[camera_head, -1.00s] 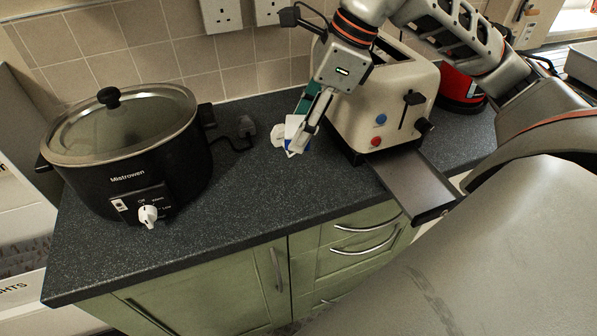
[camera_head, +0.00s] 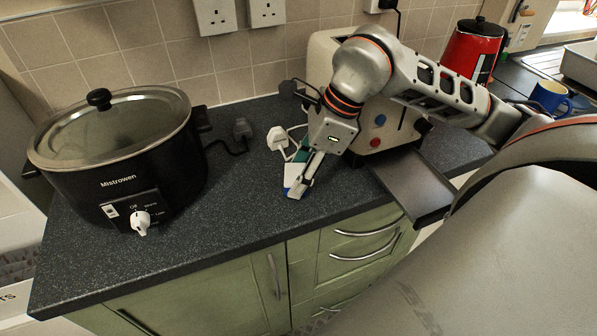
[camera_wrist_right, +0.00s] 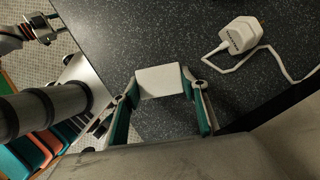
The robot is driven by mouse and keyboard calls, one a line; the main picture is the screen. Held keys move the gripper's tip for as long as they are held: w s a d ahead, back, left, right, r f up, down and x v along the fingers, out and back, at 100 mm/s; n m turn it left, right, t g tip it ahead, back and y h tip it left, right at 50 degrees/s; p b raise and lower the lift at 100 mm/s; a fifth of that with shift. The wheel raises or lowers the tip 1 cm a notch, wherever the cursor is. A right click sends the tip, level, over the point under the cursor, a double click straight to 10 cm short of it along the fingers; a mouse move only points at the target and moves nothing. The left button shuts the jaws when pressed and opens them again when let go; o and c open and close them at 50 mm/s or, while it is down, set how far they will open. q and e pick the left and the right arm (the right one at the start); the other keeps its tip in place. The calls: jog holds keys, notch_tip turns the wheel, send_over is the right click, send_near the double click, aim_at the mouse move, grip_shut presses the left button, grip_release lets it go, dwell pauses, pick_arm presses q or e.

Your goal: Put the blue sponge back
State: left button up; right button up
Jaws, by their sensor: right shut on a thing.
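My right gripper (camera_head: 301,187) is shut on the blue sponge (camera_head: 288,183), low over the dark worktop and in front of the toaster.
A black slow cooker (camera_head: 118,155) stands on the left of the worktop (camera_head: 235,200). A cream toaster (camera_head: 322,60) is behind my right arm, with a grey tray (camera_head: 415,185) jutting out. A white plug (camera_head: 277,137) and cable lie close behind.

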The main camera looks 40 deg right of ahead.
jog(key=shift+f, duration=0.25)
jog(key=o, duration=1.1)
jog(key=shift+r, duration=0.1)
jog(key=shift+c, duration=0.2)
jog(key=shift+r, duration=0.3)
jog(key=p+v, duration=0.1)
jog(key=v, duration=1.1)
jog(key=shift+a+f, duration=0.1)
jog(key=shift+f, duration=0.05)
